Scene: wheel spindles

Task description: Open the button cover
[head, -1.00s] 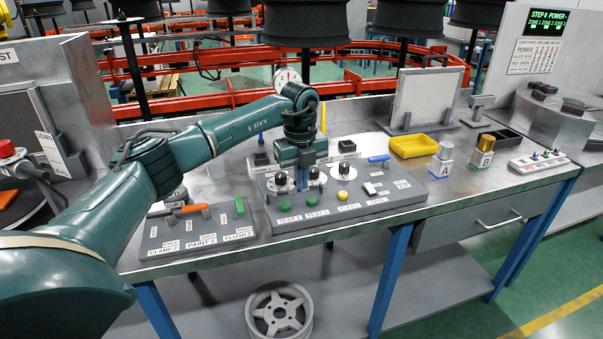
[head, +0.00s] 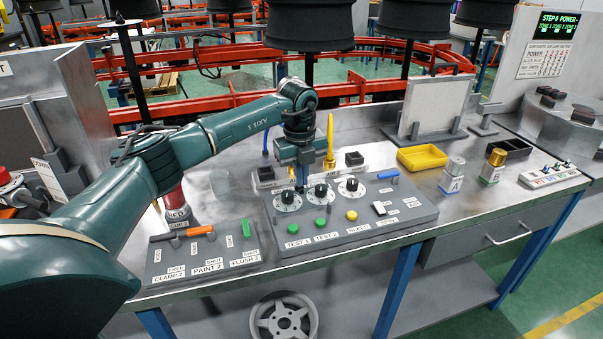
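I cannot pick out a button cover for certain. A faint clear dome (head: 222,183) stands on the bench behind the left switch board. The grey control panel (head: 330,243) carries three black dials, two green buttons (head: 320,223), a yellow button (head: 351,215), a white switch (head: 379,208) and a blue part (head: 388,175). My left gripper (head: 301,187) points down over the panel's back edge, by the left and middle dials. Its narrow fingertips look close together, but their gap is not clear and I see nothing held. My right gripper is out of view.
The left switch board (head: 200,263) has orange and green levers. A red and silver cylinder (head: 176,205) stands behind it. A yellow tray (head: 422,157) and two labelled bottles, A (head: 453,175) and B (head: 493,165), stand to the right. A red button (head: 6,176) is at far left.

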